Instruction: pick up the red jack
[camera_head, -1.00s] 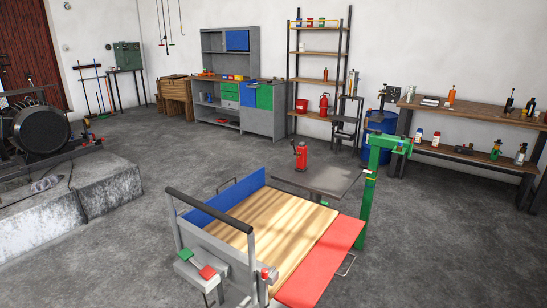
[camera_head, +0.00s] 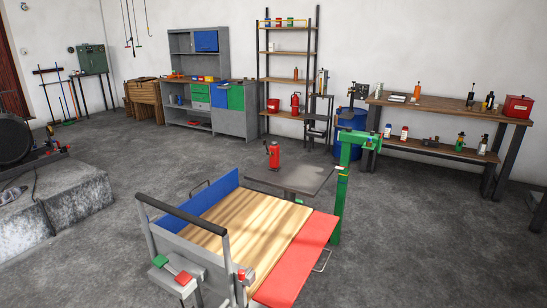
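A red jack (camera_head: 274,155), an upright red cylinder with a dark top, stands on a small dark-topped table (camera_head: 302,180) in the middle of the view. The table is just behind a cart with a wooden deck (camera_head: 246,222). Nothing is touching the jack except the tabletop. Neither of my grippers shows in the head view.
The cart has a blue side board (camera_head: 208,199), a red flap (camera_head: 298,258) and a dark handle bar (camera_head: 181,216). A green post (camera_head: 338,205) stands right of the table. A workbench (camera_head: 455,110) lines the right wall. Floor at right is clear.

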